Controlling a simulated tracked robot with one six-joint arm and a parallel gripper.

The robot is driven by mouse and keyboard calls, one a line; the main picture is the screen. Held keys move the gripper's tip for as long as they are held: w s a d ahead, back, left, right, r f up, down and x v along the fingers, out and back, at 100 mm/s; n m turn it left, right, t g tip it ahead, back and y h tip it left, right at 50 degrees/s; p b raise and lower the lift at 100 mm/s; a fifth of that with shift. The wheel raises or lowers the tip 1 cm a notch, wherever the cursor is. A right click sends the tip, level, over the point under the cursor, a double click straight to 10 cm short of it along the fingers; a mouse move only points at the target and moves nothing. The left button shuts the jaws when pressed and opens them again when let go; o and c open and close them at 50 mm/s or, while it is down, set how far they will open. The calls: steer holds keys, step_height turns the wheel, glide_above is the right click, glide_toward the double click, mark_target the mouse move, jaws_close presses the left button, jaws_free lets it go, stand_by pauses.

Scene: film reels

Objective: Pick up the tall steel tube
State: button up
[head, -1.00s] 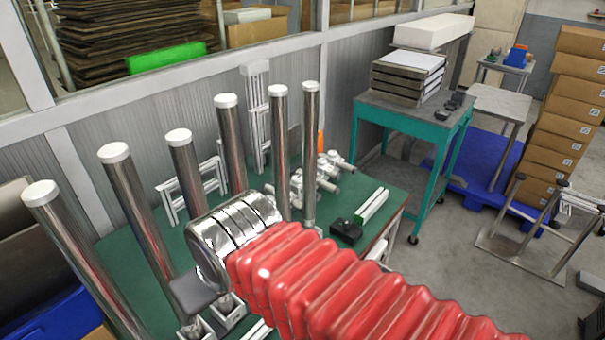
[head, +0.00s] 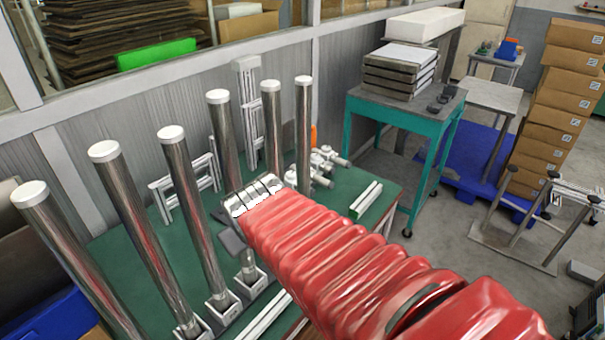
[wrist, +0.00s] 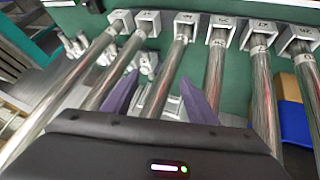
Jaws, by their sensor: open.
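Several tall steel tubes with white caps stand in a row in square sockets on the green tabletop. The fourth from the left, a tall steel tube (head: 224,135), passes behind my gripper (head: 232,238); its lower end shows below the gripper. In the wrist view my gripper (wrist: 160,80) has its two purple fingers spread, with this tube (wrist: 173,60) running between them from its socket. No finger visibly presses on it. The silver wrist and red arm hide its middle in the head view.
Neighbouring tubes (head: 184,185) and (head: 271,120) stand close on either side. A small aluminium frame (head: 160,205) and metal fittings (head: 325,163) stand behind. A teal table (head: 410,115) is to the right. A blue bin (wrist: 292,120) shows in the wrist view.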

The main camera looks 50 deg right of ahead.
steer(key=w+d+f+h, duration=0.1)
steer(key=d+f+h, duration=0.2)
steer(key=d, duration=1.1)
steer(key=m+t+y, duration=0.1)
steer(key=m+t, duration=0.2)
steer(key=t, duration=0.8)
glide_toward(307, 148)
steer(key=w, duration=0.2)
steer(key=shift+s+d, duration=0.15)
steer(key=shift+d, duration=0.25)
steer(key=x, duration=0.8)
steer(key=shift+a+f, duration=0.1)
steer(key=shift+a, duration=0.05)
steer(key=shift+w, duration=0.35)
steer(key=shift+w, duration=0.1)
